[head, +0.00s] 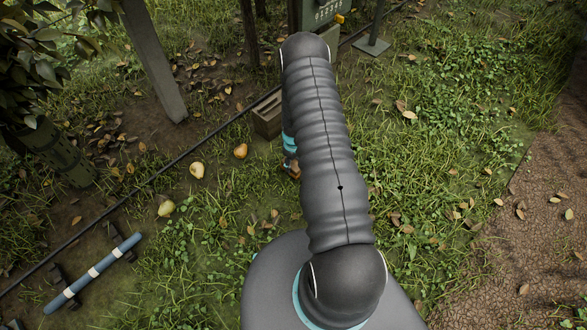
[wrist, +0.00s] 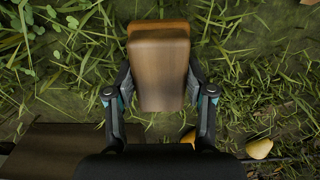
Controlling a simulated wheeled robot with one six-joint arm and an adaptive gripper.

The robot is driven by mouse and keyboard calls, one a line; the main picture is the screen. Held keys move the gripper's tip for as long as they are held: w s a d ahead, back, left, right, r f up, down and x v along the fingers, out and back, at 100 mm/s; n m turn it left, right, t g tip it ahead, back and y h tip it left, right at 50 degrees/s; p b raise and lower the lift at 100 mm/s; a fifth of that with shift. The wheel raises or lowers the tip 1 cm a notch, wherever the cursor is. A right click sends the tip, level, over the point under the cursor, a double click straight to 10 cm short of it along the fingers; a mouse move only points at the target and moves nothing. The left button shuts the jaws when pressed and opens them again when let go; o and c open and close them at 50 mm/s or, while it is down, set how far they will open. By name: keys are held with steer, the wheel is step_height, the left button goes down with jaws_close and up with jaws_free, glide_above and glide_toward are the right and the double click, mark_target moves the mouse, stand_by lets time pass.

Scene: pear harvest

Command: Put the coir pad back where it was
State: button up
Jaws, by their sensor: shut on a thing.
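The coir pad (wrist: 160,72) appears as a thick brown block with rounded edges and an orange-brown far end. My gripper (wrist: 160,88) is shut on it, one finger on each side, in the wrist view. Grass and bare soil show below and around the pad. In the head view my own arm hides most of the gripper. Only a small brown bit (head: 292,171) shows beside the arm, perhaps the pad. Whether the pad touches the ground cannot be told.
A wooden box (head: 267,116) stands by a thin dark line across the ground; a brown thing, perhaps the same box, shows in the wrist view (wrist: 62,150). Several pears (head: 197,170) lie on the left. A blue-white bar (head: 93,272) lies front left.

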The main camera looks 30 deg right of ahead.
mark_target(294, 168)
steer(key=shift+f, duration=1.85)
steer(key=o, duration=1.3)
